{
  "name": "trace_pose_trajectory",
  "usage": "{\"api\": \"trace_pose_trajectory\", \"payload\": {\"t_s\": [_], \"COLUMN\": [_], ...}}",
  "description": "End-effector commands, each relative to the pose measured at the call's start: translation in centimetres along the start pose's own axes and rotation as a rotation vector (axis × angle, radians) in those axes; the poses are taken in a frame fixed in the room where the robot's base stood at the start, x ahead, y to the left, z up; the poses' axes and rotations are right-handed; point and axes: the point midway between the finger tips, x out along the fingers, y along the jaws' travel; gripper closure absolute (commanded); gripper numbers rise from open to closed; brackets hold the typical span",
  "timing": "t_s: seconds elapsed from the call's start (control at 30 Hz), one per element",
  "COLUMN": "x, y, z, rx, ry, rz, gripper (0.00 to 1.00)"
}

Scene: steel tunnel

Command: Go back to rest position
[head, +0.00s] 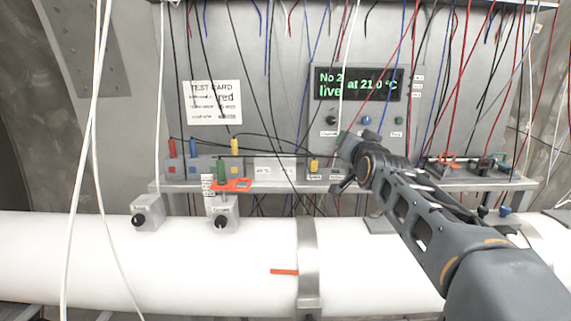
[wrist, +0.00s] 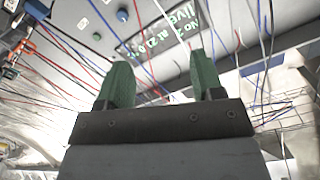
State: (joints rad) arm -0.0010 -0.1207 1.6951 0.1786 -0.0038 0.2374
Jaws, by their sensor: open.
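My gripper (wrist: 160,80) shows in the wrist view with its two green fingers apart and nothing between them. In the head view my arm reaches in from the lower right, and my gripper (head: 345,165) is at its far end, in front of the shelf and below the display panel. The fingertips are small and partly hidden there, beside the yellow plug (head: 314,164). I cannot tell whether they touch anything.
A shelf (head: 270,186) carries red, blue, green and yellow plugs. A display (head: 357,84) hangs above it, beside a test card (head: 212,102). A white pipe (head: 150,262) runs below. Many loose wires hang in front of the wall.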

Motion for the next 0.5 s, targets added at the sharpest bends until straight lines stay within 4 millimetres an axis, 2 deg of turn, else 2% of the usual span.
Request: {"api": "trace_pose_trajectory", "payload": {"t_s": [0.27, 0.37, 0.5], "x": [-0.2, -0.6, -2.2], "y": [1.6, 2.3, 3.6], "z": [4.1, 6.3, 10.2], "rx": [-0.058, -0.081, -0.123], "ry": [-0.173, -0.252, -0.395], "rz": [0.040, 0.058, 0.087], "gripper": [0.39, 0.39, 0.39]}}
